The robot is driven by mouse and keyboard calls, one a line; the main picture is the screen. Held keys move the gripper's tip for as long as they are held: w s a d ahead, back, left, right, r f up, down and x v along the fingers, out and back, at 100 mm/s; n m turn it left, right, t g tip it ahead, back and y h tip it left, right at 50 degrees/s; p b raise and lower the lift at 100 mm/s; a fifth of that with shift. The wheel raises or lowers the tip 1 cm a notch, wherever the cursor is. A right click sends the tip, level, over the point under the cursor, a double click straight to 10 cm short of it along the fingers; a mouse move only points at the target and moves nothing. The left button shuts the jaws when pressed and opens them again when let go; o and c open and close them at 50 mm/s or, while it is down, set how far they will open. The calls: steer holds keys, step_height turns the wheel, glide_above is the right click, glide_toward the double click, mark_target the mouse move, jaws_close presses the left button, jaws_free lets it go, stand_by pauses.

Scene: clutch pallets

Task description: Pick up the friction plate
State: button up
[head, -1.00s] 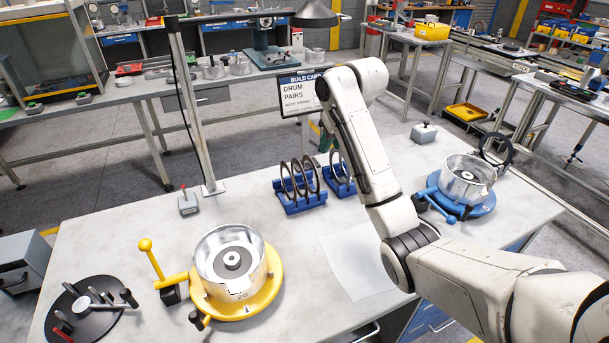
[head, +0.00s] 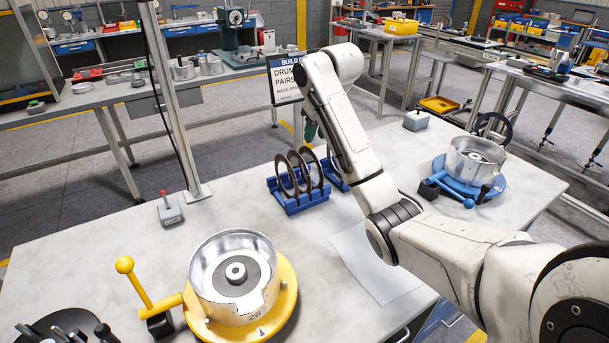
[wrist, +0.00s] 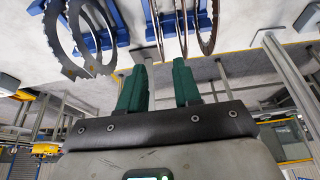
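Ring-shaped plates (head: 287,179) stand upright in a blue rack (head: 298,204) near the table's far edge. A second blue rack (head: 337,176) is partly hidden behind my arm. In the wrist view, grey toothed plates (wrist: 60,45) stand in the left rack, and thin brownish rings (wrist: 206,38) stand edge-on in the right rack (wrist: 140,26). I cannot tell which plate is the friction plate. My gripper (wrist: 158,78) has two green fingers, spread apart with nothing visible between them. They point towards the right rack's rings, apparently short of them. In the head view, the gripper (head: 310,131) is partly hidden by my arm.
A yellow fixture (head: 283,300) with a metal drum (head: 235,303) and lever stands front left. A blue fixture (head: 490,194) with another drum stands at right. A white sheet (head: 380,270) lies flat. A sign (head: 284,85) stands behind the racks. The table between racks and yellow fixture is clear.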

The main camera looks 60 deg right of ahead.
mark_target(310, 152)
steer(key=p+x, duration=0.1)
steer(key=x, duration=0.9)
steer(key=shift+f+p, duration=0.3)
steer(key=shift+p, duration=0.05)
jaws_close()
steer(key=shift+r, duration=0.1)
